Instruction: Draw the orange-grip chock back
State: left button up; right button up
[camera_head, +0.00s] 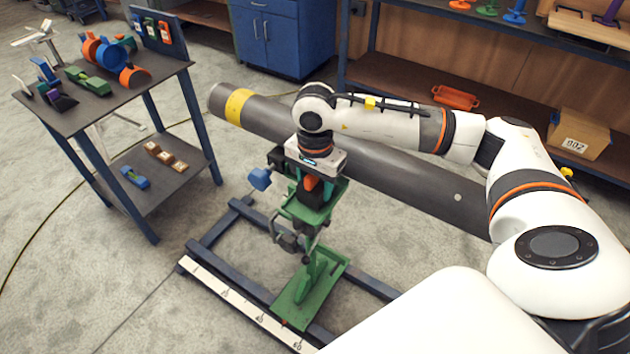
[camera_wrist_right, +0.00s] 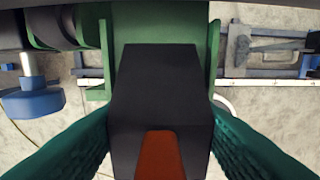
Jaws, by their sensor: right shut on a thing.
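The black wedge-shaped chock (camera_wrist_right: 160,85) shows large in the right wrist view, with its orange grip (camera_wrist_right: 158,155) nearest the camera. In the head view the orange grip (camera_head: 311,182) shows just under my right gripper (camera_head: 312,178). My right gripper is shut on the chock, with its teal finger pads on either side in the wrist view. The chock is at the top of the green stand (camera_head: 308,292), close to the grey pipe (camera_head: 405,184) with a yellow band. Whether the chock touches the pipe is hidden. My left gripper is out of view.
A blue handle (camera_head: 260,179) sticks out left of the stand. A dark frame (camera_head: 233,277) with a white scale strip (camera_head: 228,298) lies on the floor around it. A tool cart (camera_head: 60,118) stands at the left, with open floor between.

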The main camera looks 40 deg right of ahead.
jog(key=shift+f, duration=0.2)
dwell(0.4)
jog(key=shift+b, duration=0.5)
jog(key=shift+r, duration=0.1)
dwell(0.5)
jog(key=o, duration=1.2)
jog(key=shift+c, duration=0.2)
jog(key=shift+r+p, duration=1.8)
jog(key=shift+r, duration=1.7)
